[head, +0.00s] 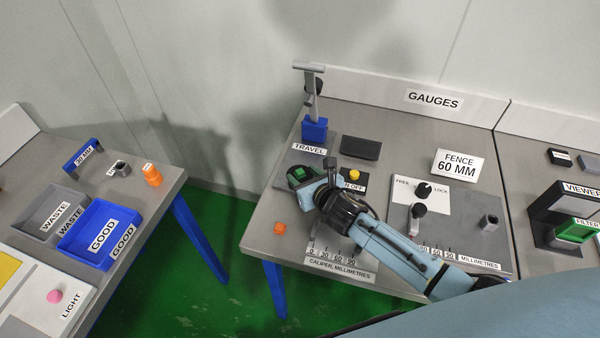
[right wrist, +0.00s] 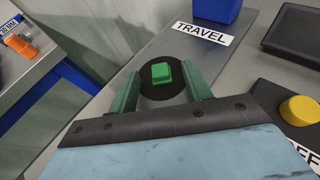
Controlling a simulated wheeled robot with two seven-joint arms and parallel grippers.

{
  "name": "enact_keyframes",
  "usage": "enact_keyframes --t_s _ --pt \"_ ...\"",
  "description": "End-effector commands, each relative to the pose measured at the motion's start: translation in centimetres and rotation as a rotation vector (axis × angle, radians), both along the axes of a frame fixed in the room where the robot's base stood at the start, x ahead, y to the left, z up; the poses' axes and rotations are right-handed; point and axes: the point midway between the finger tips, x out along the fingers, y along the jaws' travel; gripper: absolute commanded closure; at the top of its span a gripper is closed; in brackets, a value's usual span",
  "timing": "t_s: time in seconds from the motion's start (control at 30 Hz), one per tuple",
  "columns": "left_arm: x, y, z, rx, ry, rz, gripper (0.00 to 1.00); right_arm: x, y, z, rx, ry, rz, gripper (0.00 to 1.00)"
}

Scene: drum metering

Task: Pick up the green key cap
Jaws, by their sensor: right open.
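The green key cap (right wrist: 161,73) sits on a round black base on the grey bench in the right wrist view. In the head view it is small and partly hidden by my gripper, so I cannot separate it well from the green fingers. My right gripper (right wrist: 160,69) is open, with one green finger on each side of the cap in the picture. A gap shows between the cap and each finger. I cannot tell how far the fingertips are above the base. My right gripper also shows in the head view (head: 301,174). My left gripper is not in view.
A blue block (head: 314,131) with a grey post stands behind, by the TRAVEL label (head: 309,148). A yellow button (head: 354,174) and dark pad (head: 360,147) are close by. A lever panel is at right.

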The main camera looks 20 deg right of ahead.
Motion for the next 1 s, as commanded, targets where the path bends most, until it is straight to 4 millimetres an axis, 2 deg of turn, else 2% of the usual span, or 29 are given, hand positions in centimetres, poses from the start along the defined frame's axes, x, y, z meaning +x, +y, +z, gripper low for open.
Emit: enact_keyframes --t_s 0.07,0.4,0.73,0.83,1.0 --pt "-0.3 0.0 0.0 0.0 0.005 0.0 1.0 0.0 0.0 0.0 0.0 0.0 0.0 0.55" --pt "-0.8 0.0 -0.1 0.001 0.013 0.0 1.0 0.0 0.0 0.0 0.0 0.0 -0.001 0.99" --pt "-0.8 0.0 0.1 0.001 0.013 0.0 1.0 0.0 -0.1 0.4 -0.001 -0.001 -0.001 1.0" --pt "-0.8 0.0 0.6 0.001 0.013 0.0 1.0 0.1 -0.1 1.8 -0.004 -0.005 0.002 1.0" --pt "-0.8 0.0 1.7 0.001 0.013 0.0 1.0 0.0 -0.1 5.4 -0.004 -0.006 0.003 1.0"
